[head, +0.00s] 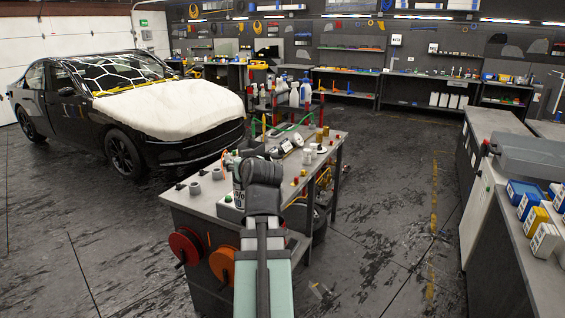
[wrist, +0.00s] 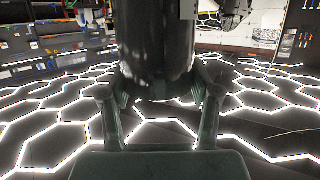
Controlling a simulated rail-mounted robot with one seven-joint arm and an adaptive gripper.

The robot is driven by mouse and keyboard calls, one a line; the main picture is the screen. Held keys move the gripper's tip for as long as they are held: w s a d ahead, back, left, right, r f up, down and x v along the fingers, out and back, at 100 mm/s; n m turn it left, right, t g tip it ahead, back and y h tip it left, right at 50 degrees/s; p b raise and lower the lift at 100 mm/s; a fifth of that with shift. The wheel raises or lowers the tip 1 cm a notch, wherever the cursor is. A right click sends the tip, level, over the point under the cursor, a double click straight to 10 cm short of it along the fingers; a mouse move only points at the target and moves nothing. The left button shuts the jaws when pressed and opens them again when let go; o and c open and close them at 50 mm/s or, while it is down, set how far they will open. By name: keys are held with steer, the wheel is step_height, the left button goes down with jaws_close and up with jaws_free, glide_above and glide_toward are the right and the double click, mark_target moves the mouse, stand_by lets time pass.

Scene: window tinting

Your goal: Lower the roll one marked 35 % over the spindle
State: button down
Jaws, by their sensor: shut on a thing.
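In the wrist view, my gripper (wrist: 160,97) is shut on a dark, glossy cylinder (wrist: 157,45), with one finger on each side of it. I take it to be the roll, but no 35 % mark can be read. A small pale patch (wrist: 187,9) shows near the cylinder's top right in the picture. In the head view, my arm hides the gripper, and I cannot make out the held roll for sure. The spindle cannot be clearly told in either view. Whether the roll touches anything below is hidden.
The grey workbench (head: 190,206) carries small grey rings (head: 195,188), a labelled bottle (head: 238,190) and several tools. Red (head: 184,246) and orange reels (head: 222,265) hang on its front. A black car (head: 120,110) stands left. A counter with boxes (head: 531,205) stands right. The floor between is open.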

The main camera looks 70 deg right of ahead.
steer(key=w+a+n+t+y+p, duration=0.1)
steer(key=w+a+n+t+y, duration=0.4)
steer(key=w+a, duration=1.75)
steer(key=w+a+f+n+y+p, duration=0.1)
steer(key=w+a+n+y, duration=0.4)
steer(key=a, duration=0.9)
steer(key=w+a+n+y+p, duration=0.1)
steer(key=w+a+y, duration=0.2)
steer(key=w+a, duration=0.8)
steer(key=s+a+n+g+y+p, duration=0.1)
steer(key=s+a+n+g+y, duration=0.15)
steer(key=a, duration=1.55)
steer(key=s+a+n+g+y, duration=0.1)
steer(key=s+a+n+y, duration=0.25)
steer(key=a, duration=1.35)
steer(key=s+a+n+g+y, duration=0.1)
steer(key=s+a, duration=0.4)
steer(key=a, duration=0.5)
steer(key=s+a+n+g+y+p, duration=0.1)
steer(key=s+a+n+g+y, duration=0.1)
steer(key=s+a, duration=0.4)
steer(key=s+a+n+g+y, duration=0.1)
steer(key=s+a, duration=0.5)
steer(key=a, duration=0.9)
steer(key=shift+s+a+f+n+g+y, duration=0.15)
steer(key=shift+a+f+n+g+y, duration=0.2)
steer(key=shift+g, duration=0.2)
steer(key=shift+d+f, duration=0.1)
steer(key=shift+d, duration=0.05)
